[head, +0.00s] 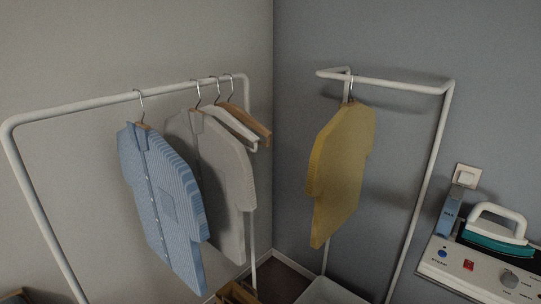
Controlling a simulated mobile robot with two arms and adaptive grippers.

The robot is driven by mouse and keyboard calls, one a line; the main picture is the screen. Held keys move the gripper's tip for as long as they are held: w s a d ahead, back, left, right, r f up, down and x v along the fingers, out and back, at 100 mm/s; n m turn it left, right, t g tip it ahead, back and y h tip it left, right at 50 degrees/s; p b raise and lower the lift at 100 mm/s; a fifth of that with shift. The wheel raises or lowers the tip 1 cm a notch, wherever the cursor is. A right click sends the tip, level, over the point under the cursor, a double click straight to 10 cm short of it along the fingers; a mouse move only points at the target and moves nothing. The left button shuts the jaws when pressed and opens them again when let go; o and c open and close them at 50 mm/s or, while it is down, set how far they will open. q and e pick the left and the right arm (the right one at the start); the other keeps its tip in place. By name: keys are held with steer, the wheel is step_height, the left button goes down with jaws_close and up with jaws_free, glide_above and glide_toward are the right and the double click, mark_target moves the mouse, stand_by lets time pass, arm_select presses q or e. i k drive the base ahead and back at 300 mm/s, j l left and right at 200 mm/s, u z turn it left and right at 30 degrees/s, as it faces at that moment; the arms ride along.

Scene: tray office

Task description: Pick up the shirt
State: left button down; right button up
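Three shirts hang on hangers. A blue striped shirt (163,205) with a chest pocket and a button front hangs from the left rack's bar. A light grey shirt (222,180) hangs behind it and to its right, partly covered by it. A yellow shirt (341,170) hangs on the right rack. Which shirt the task means cannot be told. Neither of my grippers shows in the head view.
A white rack (75,109) stands at left, with empty hangers (250,123) near its right end. A second white rack (400,86) stands right. A teal iron (497,236) sits on a panel with knobs (450,275) at lower right. A white bin (328,291) and wooden crate (236,294) are below.

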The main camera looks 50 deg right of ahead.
mark_target(340, 151)
steer(key=l+z, duration=0.2)
steer(key=z, duration=1.75)
steer(key=u, duration=1.3)
steer(key=z, duration=1.3)
steer(key=i+l+u, duration=0.15)
steer(key=i+l, duration=0.3)
steer(key=l, duration=0.1)
